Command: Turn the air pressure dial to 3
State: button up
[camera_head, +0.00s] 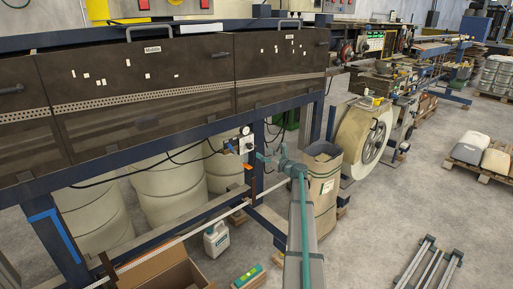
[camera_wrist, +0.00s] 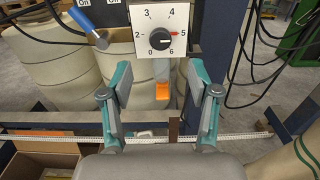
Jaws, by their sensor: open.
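The air pressure dial (camera_wrist: 160,38) is a black round knob on a white square plate with numbers from 0 to 6 around it. A red mark on its right side points at about 5. In the head view the small dial panel (camera_head: 246,140) sits on the frame below the dark machine covers. My gripper (camera_wrist: 160,72) is open and empty, its two teal-and-grey fingers apart below and either side of the dial, not touching it. In the head view my gripper (camera_head: 266,158) is just right of the panel.
An orange-tipped part (camera_wrist: 162,90) hangs directly below the dial plate. A blue-handled lever (camera_wrist: 82,18) is at the upper left. Black cables (camera_wrist: 245,60) hang at the right. A cardboard-coloured bin (camera_head: 322,190) stands right of the panel.

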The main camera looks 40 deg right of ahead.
aim_at(251, 146)
jog(key=w+p, duration=0.1)
jog(key=w, duration=0.9)
jog(key=shift+w+a+f+p, duration=0.1)
jog(key=shift+w+a+p, duration=0.1)
jog(key=shift+w+p, duration=0.15)
jog(key=c, duration=1.1)
jog(key=shift+c, duration=0.2)
jog(key=shift+f+n+b, duration=0.15)
jog(key=shift+n+b, duration=0.15)
jog(key=shift+b, duration=0.25)
